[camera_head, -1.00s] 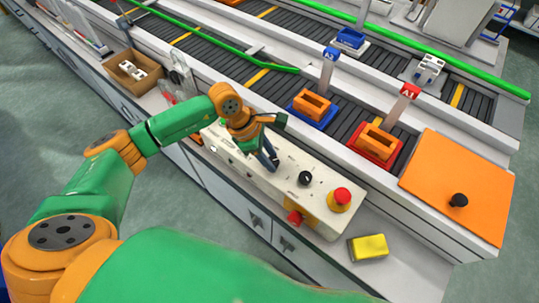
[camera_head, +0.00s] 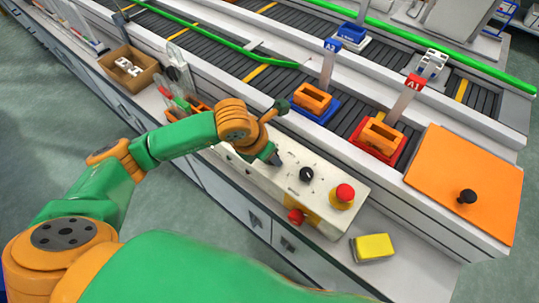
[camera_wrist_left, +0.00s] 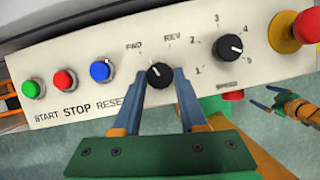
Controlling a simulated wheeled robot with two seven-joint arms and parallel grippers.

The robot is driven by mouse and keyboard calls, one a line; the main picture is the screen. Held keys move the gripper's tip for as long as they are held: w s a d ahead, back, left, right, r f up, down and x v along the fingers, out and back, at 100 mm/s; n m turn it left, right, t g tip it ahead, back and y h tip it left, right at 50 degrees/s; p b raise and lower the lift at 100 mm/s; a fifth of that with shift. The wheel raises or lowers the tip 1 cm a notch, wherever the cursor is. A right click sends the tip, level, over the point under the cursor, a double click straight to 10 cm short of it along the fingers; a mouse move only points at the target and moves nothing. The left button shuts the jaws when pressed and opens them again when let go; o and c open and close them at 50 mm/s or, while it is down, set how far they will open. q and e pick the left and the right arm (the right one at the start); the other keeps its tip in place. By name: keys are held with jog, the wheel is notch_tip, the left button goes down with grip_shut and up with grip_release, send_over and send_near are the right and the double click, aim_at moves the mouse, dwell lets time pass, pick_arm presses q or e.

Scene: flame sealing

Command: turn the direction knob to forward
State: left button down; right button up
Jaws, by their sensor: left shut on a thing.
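The direction knob (camera_wrist_left: 159,75) is a black dial between the FWD and REV marks on the cream control panel (camera_wrist_left: 120,42) in the left wrist view. Its small white mark appears to face up and left, toward FWD. My left gripper (camera_wrist_left: 166,76) has its two fingers on either side of the knob, shut on it. In the head view my left gripper (camera_head: 276,158) is at the panel's top, and its wrist hides the direction knob. My right gripper (camera_wrist_left: 264,98) shows at the right of the left wrist view, open and empty, away from the panel.
The black speed knob (camera_wrist_left: 230,47) and red emergency stop (camera_head: 344,193) are right of the direction knob. Green, red and blue buttons (camera_wrist_left: 100,71) are left of it. A yellow block (camera_head: 372,247) lies in front. The conveyor (camera_head: 350,112) runs behind.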

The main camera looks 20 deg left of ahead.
aim_at(263, 171)
pick_arm(q)
jog(key=shift+n, duration=0.6)
jog(key=shift+y+b, duration=0.3)
jog(key=shift+b, duration=0.05)
jog(key=shift+c, duration=2.3)
grip_release()
jog(key=v, duration=0.7)
jog(key=shift+s, duration=0.1)
